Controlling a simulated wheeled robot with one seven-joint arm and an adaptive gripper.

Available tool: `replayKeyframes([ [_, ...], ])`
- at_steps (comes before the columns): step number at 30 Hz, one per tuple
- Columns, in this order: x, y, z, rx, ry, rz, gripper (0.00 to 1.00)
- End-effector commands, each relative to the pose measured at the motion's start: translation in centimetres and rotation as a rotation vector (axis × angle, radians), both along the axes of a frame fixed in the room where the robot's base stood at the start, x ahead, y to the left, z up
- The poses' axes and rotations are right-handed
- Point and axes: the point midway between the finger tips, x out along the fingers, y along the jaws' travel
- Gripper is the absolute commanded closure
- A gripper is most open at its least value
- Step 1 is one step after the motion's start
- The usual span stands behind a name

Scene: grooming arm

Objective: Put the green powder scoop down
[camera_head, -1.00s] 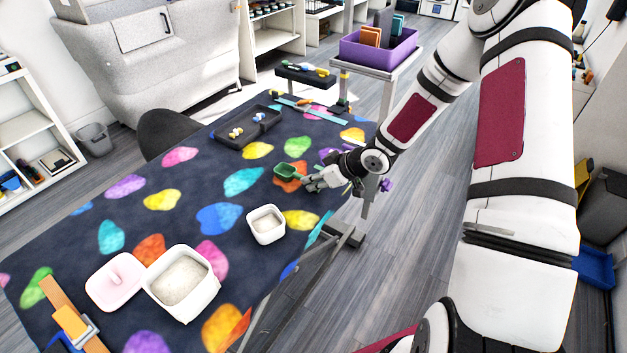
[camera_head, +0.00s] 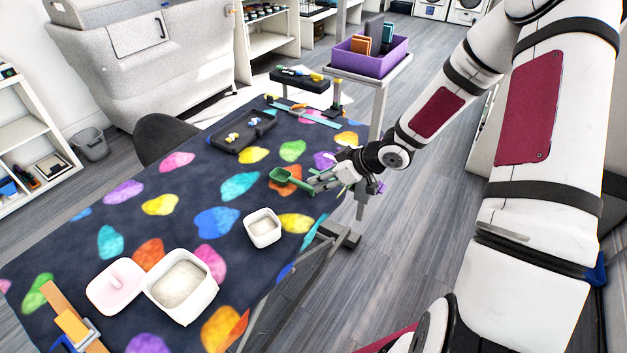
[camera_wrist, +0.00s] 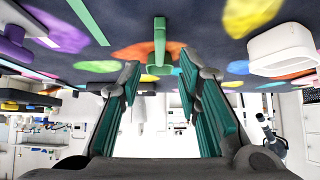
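The green powder scoop (camera_head: 283,175) lies on the dark, colourfully spotted table mat (camera_head: 190,190), near its right edge, over an orange spot. Its handle points right, toward my gripper (camera_head: 318,181). In the wrist view, where the table appears along the top, the scoop (camera_wrist: 159,42) shows ahead of and between my fingers. My gripper (camera_wrist: 158,76) is open. Its two teal-padded fingers stand apart, with a gap between them and nothing held. The fingertips are close to the handle end; I cannot tell the exact distance.
A small white tub (camera_head: 263,240) of powder stands in front of the scoop. A dark tray (camera_head: 225,146) lies farther back. A purple bin (camera_head: 340,62) stands on a stand beyond the table.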

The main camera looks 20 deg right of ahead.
Motion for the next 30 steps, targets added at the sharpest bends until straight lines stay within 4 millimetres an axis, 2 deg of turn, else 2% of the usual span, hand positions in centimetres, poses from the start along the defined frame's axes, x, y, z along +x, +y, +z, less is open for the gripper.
replayKeyframes([
  [1, -0.7, -0.6, 1.0, -0.001, -0.001, -0.003, 0.69],
  [7, -2.4, -1.7, 3.0, -0.001, 0.000, -0.001, 0.69],
  [13, -3.0, -2.4, 3.9, -0.022, 0.006, -0.006, 0.69],
  [17, -3.0, -3.5, 5.3, -0.128, 0.038, -0.047, 0.69],
  [20, -3.4, -4.9, 7.6, -0.258, 0.073, -0.111, 0.69],
  [23, -4.4, -6.2, 10.8, -0.381, 0.108, -0.197, 0.69],
  [26, -6.0, -6.9, 14.3, -0.475, 0.137, -0.291, 0.69],
  [30, -9.2, -7.0, 19.2, -0.554, 0.170, -0.424, 0.69],
])
